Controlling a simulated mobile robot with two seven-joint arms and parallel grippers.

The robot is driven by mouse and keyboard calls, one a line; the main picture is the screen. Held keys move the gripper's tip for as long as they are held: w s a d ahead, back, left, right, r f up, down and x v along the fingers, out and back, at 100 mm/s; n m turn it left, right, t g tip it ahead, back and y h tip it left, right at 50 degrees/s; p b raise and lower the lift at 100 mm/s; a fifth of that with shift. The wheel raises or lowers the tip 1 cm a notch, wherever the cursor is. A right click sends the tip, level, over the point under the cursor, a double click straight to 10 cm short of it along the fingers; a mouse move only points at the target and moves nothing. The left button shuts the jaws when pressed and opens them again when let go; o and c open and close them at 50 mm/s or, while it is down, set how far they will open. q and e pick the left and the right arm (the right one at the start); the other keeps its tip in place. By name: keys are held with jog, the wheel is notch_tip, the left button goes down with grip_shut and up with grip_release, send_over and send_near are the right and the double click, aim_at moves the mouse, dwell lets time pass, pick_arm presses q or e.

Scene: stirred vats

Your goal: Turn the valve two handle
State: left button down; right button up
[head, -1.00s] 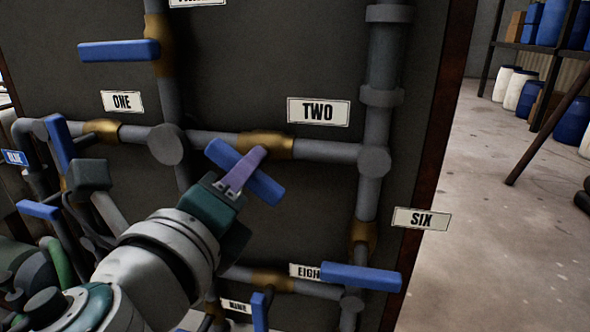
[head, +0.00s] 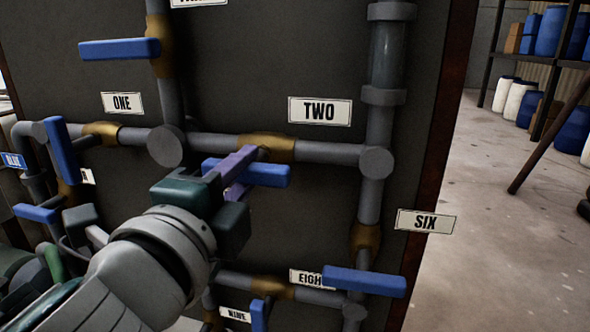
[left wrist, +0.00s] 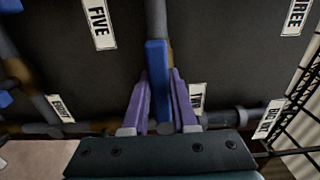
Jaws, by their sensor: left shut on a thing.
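The valve two handle (head: 268,175) is a blue bar in front of a brass valve body (head: 266,148) on a grey horizontal pipe, just below the TWO sign (head: 319,111). The bar lies nearly level, along the pipe. My left gripper (head: 240,168) has purple fingers and is shut on this handle, covering part of its middle. In the left wrist view the handle (left wrist: 158,70) stands between the two purple fingers (left wrist: 158,88), one on each side. The TWO sign shows there partly hidden behind a finger.
Other blue handles are near: one at upper left (head: 120,49), one by the ONE sign (head: 61,150), and one below the SIX sign (head: 364,281). Grey pipes run across the dark panel (head: 290,220). Open floor (head: 490,200) lies to the right.

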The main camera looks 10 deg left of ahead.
dwell(0.4)
pick_arm(q)
jog(key=c, duration=0.7)
grip_release()
jog(key=s+b, duration=0.2)
jog(key=s, duration=0.8)
jog(key=shift+a, duration=0.15)
